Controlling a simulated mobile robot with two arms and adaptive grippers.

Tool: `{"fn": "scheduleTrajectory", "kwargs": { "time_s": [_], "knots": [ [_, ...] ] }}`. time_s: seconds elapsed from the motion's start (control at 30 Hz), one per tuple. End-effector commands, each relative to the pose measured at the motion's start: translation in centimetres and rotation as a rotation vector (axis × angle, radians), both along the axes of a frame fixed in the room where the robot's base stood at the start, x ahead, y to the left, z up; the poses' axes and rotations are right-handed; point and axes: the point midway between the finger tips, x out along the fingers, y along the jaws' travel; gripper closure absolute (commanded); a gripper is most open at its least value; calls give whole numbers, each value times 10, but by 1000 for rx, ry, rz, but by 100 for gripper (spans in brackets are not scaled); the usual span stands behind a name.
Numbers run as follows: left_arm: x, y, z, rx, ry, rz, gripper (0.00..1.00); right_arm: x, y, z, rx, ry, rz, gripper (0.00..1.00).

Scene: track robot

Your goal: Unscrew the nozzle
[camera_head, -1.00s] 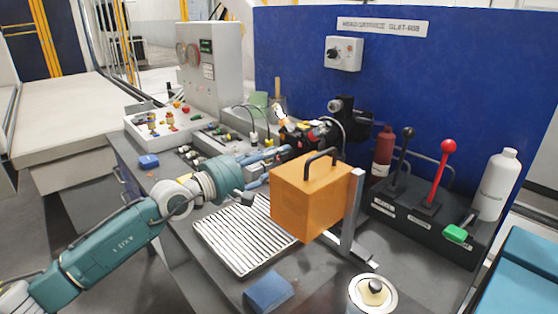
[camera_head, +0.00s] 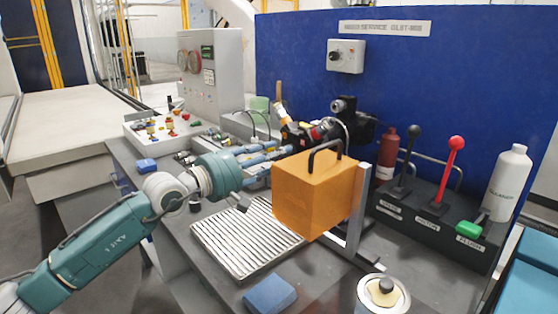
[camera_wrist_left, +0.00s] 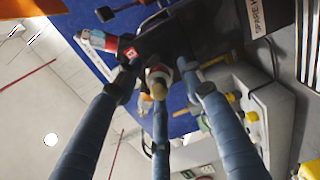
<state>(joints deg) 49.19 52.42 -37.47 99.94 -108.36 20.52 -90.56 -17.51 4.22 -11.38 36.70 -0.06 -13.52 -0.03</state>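A black and red tool (camera_head: 322,130) is held at the back of the bench, behind the orange box. In the left wrist view its nozzle (camera_wrist_left: 158,84), with a round brass-coloured tip, points toward my camera. My left gripper (camera_head: 284,152) reaches in from the left with its blue fingers directed at the tool's end. In the left wrist view the three fingers of my left gripper (camera_wrist_left: 160,92) stand apart around the nozzle, with visible gaps; I cannot see clear contact. The nozzle is too small to make out in the head view. My right gripper is not in view.
An orange box (camera_head: 312,200) with a black handle stands close to my left gripper. A ribbed tray (camera_head: 240,240) lies in front. Levers (camera_head: 452,165), a white bottle (camera_head: 507,185) and a tin (camera_head: 382,295) are at right. A grey control box (camera_head: 212,70) stands at back left.

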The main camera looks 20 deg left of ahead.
Motion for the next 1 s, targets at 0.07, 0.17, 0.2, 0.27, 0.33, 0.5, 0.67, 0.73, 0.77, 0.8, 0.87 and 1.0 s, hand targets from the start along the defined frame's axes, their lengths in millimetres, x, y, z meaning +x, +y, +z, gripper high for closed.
{"fn": "scheduleTrajectory", "kwargs": {
  "time_s": [0.07, 0.17, 0.2, 0.27, 0.33, 0.5, 0.67, 0.73, 0.77, 0.8, 0.87, 1.0],
  "knots": [
    [0, 0, -4, 11, -7, 0, 60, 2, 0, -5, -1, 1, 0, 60],
    [0, 0, -4, 25, -17, -1, 60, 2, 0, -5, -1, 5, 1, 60],
    [0, 0, -4, 31, -20, 0, 60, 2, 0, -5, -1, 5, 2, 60],
    [0, 0, -4, 39, -27, -1, 60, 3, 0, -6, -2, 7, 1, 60],
    [0, 0, -4, 49, -33, 0, 60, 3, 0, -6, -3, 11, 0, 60],
    [0, 0, -5, 74, -50, 0, 60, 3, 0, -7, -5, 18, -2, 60],
    [0, 0, -5, 93, -61, -1, 60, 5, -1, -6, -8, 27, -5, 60],
    [0, 0, -5, 100, -66, -1, 60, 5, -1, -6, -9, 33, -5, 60],
    [0, 0, -5, 103, -68, -1, 60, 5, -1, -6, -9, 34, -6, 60],
    [0, 0, -5, 108, -71, -1, 60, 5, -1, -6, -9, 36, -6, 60],
    [0, 0, -5, 113, -75, 0, 60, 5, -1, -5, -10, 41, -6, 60],
    [0, 0, -5, 126, -83, 0, 60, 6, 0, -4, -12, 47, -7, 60]
  ]
}}
